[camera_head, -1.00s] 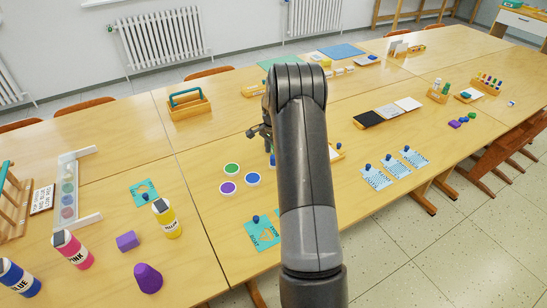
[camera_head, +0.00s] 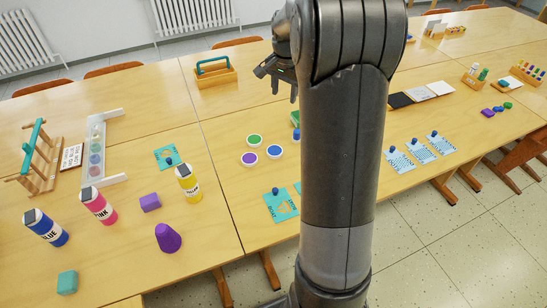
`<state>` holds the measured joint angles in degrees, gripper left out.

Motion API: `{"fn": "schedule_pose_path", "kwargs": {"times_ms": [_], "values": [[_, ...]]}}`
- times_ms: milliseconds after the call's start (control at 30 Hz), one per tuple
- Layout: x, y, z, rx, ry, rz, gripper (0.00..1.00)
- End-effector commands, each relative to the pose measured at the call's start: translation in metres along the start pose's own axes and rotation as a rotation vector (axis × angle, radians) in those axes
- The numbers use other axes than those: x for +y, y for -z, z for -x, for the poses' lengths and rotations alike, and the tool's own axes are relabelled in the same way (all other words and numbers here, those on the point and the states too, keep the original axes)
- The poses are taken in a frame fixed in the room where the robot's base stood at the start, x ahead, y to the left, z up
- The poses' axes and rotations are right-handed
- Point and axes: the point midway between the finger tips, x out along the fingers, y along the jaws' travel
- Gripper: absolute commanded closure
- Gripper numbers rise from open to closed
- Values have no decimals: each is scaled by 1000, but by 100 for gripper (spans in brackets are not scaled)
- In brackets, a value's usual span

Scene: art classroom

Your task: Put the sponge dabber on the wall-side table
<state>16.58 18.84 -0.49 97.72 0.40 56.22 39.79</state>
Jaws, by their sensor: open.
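I cannot tell for certain which thing is the sponge dabber. A small blue and green piece (camera_head: 295,119) stands beside the paint lids, partly hidden behind my arm. A purple dome-shaped piece (camera_head: 168,238) stands near the front edge at the left. The wall-side table (camera_head: 228,104) is the far row of wooden tops below the radiators. My gripper (camera_head: 277,82) is open, with dark fingers pointing down above the tables, beyond the lids. Nothing shows between its fingers, though my arm covers part of that area.
A wooden caddy with a teal handle (camera_head: 214,80) stands on the far row. Blue (camera_head: 45,229), pink (camera_head: 98,206) and yellow (camera_head: 188,184) bottles stand at the left. Green, purple and blue lids (camera_head: 249,159) lie mid-table. The far tops beside the caddy have bare room.

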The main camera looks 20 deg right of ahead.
Motion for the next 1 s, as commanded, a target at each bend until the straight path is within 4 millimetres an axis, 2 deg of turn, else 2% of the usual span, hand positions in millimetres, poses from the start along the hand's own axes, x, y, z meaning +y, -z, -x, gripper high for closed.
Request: {"fn": "schedule_pose_path", "kwargs": {"times_ms": [33, 200, 500, 733, 900, 1000], "values": [[2, -16, 19, 16, 16, 44, 52], [15, -67, 64, 58, 56, 200, 52], [55, -157, 118, 141, 120, 474, 52], [96, -221, 135, 211, 163, 681, 52], [128, -262, 136, 265, 191, 827, 52], [143, -280, 133, 292, 203, 894, 52]]}}
